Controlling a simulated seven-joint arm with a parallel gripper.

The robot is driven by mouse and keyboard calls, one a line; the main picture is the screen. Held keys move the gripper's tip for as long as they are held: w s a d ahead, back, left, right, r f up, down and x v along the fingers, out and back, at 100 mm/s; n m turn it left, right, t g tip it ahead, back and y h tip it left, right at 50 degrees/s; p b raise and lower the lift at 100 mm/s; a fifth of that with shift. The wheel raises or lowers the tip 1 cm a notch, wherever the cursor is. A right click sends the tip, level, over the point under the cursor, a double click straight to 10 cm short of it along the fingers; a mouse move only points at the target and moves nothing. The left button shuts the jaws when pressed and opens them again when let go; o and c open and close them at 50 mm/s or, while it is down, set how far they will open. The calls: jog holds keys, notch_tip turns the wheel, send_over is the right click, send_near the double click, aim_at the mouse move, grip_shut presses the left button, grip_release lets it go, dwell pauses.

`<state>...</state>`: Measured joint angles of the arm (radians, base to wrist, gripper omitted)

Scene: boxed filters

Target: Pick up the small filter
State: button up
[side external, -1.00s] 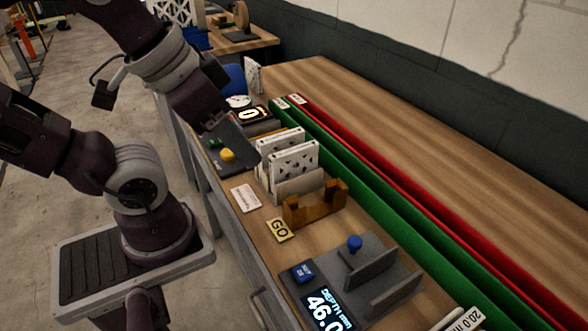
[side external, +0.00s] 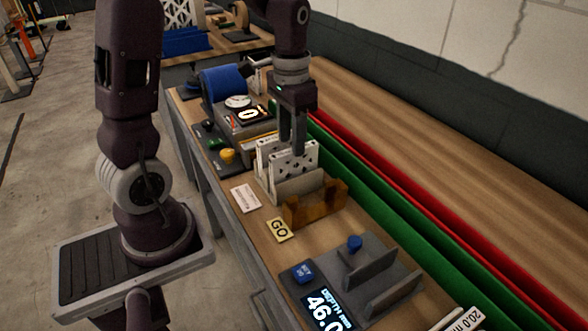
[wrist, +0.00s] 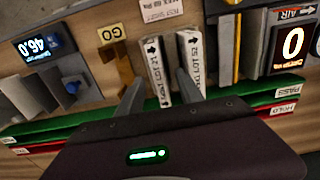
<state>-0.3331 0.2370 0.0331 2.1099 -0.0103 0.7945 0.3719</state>
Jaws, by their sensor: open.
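Two white boxed filters stand upright side by side in a grey holder: the nearer filter (side external: 302,160) and the farther filter (side external: 263,152) in the side view. In the wrist view they are the left filter (wrist: 156,62) and the right filter (wrist: 190,50), with lot labels on their top edges. I cannot tell surely which is smaller. My gripper (side external: 292,147) is open and points down above the filters. In the wrist view its fingers (wrist: 159,84) lie to either side of the left filter, the right finger partly covering the right filter. Contact cannot be told.
A brown gauge block (side external: 315,205) stands close in front of the holder. A grey depth fixture (side external: 365,275) is nearer the camera. Green (side external: 375,200) and red (side external: 400,180) channels run along the right. A blue roll device (side external: 222,85) stands behind.

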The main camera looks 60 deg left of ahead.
aim_at(294, 170)
jog(key=f, duration=0.3)
jog(key=shift+w+d+f, duration=0.1)
jog(key=shift+w+f, duration=0.15)
jog(key=shift+f, duration=0.15)
grip_shut()
dwell(1.0)
